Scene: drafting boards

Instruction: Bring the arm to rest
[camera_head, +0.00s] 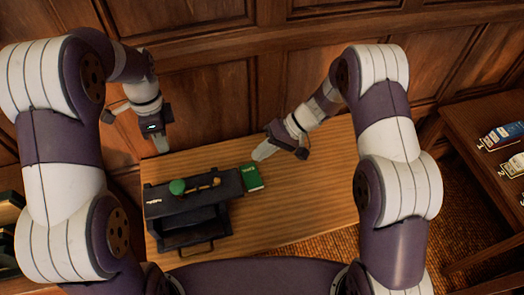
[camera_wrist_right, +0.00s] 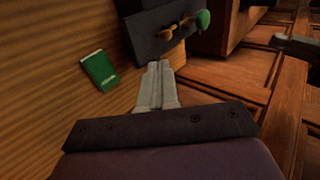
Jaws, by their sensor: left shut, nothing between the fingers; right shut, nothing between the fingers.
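My left gripper (camera_head: 162,143) hangs near the table's back left corner in the head view, shut and empty. My right gripper (camera_head: 260,154) is above the back of the table in the head view, shut and empty. In the right wrist view its fingers (camera_wrist_right: 160,72) lie close together with nothing between them. The right gripper is apart from the green book and the black box, a little behind them in the head view.
A wooden table (camera_head: 310,200) holds a black box (camera_head: 165,208) with an open drawer at its front. A green-topped item (camera_head: 177,187) and small tan items lie on the box. A green book (camera_head: 251,177) lies beside it. The table's right side is clear. Wood panelling stands behind.

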